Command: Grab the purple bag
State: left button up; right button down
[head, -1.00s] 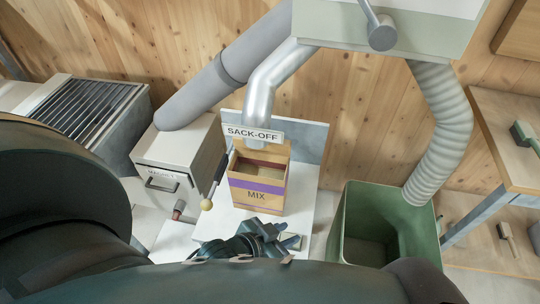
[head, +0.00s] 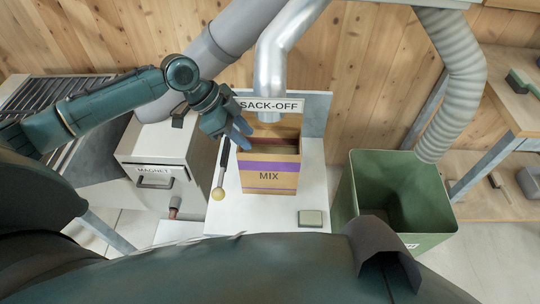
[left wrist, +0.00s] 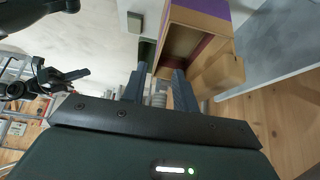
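The purple bag is a brown paper bag (head: 270,181) with a purple band and the word MIX. It stands upright and open-topped on the white table, under the metal spout. My left gripper (head: 243,138) is at the bag's upper left rim, fingers pointing toward it. In the left wrist view, my left gripper's fingers (left wrist: 158,78) are apart, with a corner of the bag (left wrist: 190,42) close to the fingertips; contact is unclear. A small dark two-pronged shape in that view, apparently my right gripper (left wrist: 62,80), hangs away from the bag; its opening is unclear.
A small block (head: 310,218) lies on the white table (head: 228,215) front right. A green bin (head: 348,205) stands right. The SACK-OFF spout (head: 272,70) hangs above.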

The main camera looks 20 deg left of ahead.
aim_at(268, 152)
pick_arm(q)
jog(key=x, duration=0.6)
jog(key=shift+d+f, duration=0.1)
jog(key=shift+d+x, duration=0.25)
jog(key=shift+x, duration=2.4)
jog(key=shift+r, duration=0.25)
jog(key=shift+c, duration=0.6)
grip_shut()
jog(key=shift+a, duration=0.1)
jog(key=shift+w+r, duration=0.15)
jog(key=shift+w, duration=0.05)
